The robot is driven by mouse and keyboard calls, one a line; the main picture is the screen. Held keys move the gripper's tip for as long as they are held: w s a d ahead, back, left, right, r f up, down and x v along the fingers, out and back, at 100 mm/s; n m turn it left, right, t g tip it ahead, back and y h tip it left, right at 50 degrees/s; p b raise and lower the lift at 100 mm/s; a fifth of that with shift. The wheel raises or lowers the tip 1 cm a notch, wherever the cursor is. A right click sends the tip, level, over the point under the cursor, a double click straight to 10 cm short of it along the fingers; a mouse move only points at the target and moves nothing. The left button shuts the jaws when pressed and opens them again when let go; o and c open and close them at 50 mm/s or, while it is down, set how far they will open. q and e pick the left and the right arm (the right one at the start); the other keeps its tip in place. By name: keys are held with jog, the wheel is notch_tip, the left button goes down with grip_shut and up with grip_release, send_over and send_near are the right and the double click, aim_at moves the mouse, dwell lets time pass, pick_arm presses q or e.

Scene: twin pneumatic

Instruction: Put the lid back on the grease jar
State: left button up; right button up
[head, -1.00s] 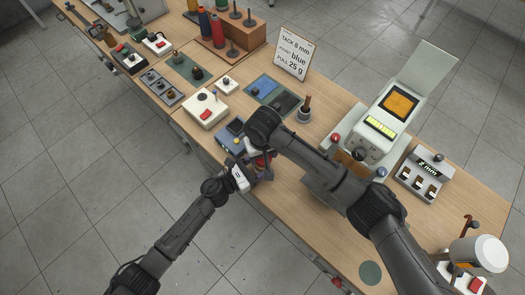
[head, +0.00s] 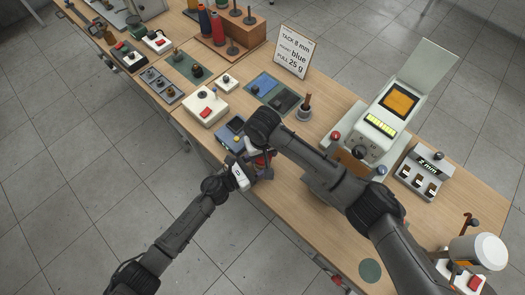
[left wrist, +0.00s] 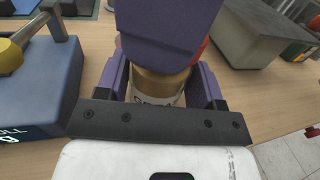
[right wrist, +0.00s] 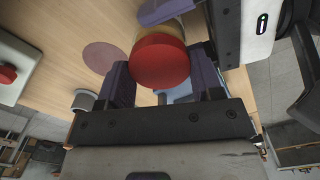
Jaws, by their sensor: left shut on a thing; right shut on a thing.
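The grease jar (left wrist: 158,88) has a tan upper part and a pale label with dark print. My left gripper (left wrist: 160,98) is shut around it, low over the front edge of the bench. The red round lid (right wrist: 160,61) is between the fingers of my right gripper (right wrist: 160,78), which is shut on it. In the right wrist view the lid overlaps the jar's yellowish side (right wrist: 157,30). In the left wrist view my right gripper's purple finger hides the jar's top. I cannot tell whether lid and jar touch. In the head view both grippers meet (head: 257,165), mostly hidden by my right arm.
A blue device (head: 230,134) stands close beside my grippers. A white box with a red button (head: 203,108) is behind it. A pale machine with a yellow screen (head: 385,118) stands to the right. Bare wood shows at the bench's front right.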

jog(key=shift+f, duration=0.2)
pick_arm(q)
grip_shut()
pick_arm(e)
jog(key=m, duration=0.2)
jog(key=shift+m, duration=0.3)
jog(key=m, duration=0.5)
jog(key=shift+s, duration=0.1)
jog(key=m, duration=0.5)
jog(key=shift+d, duration=0.1)
jog(key=o, duration=0.9)
jog(key=shift+r, duration=2.25)
